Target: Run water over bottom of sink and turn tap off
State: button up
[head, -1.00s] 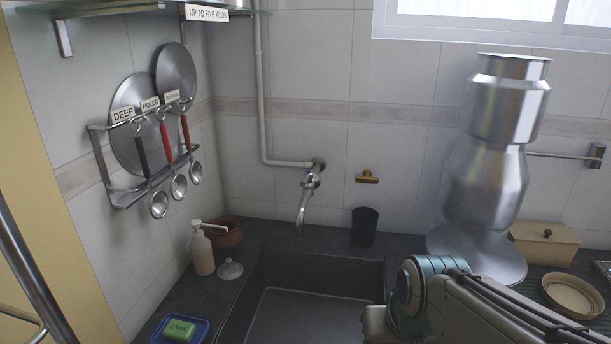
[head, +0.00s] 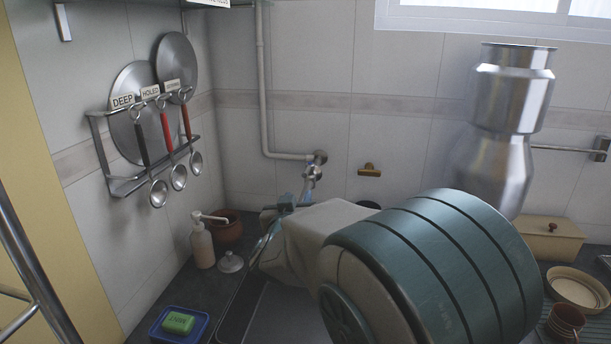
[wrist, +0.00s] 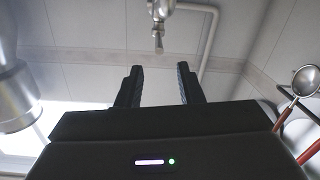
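The metal tap (head: 312,172) is on the back wall at the end of a white pipe. Its spout is mostly hidden behind my arm in the head view. In the wrist view the tap (wrist: 158,30) appears beyond and between my fingertips, apart from them. My gripper (wrist: 160,68) is open, with nothing between its two black fingers. In the head view my arm covers much of the sink (head: 275,315), so only part of its dark basin shows. I cannot see whether water is running.
A soap dispenser (head: 202,245), a brown pot (head: 226,228) and green soap on a blue tray (head: 178,325) stand left of the sink. Hanging ladles (head: 178,178) are on the left wall.

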send_near(309, 165)
jog(key=shift+h, duration=0.4)
jog(key=w, duration=0.5)
jog(key=shift+w+d+f+p, duration=0.3)
jog(key=shift+p, duration=0.05)
grip_shut()
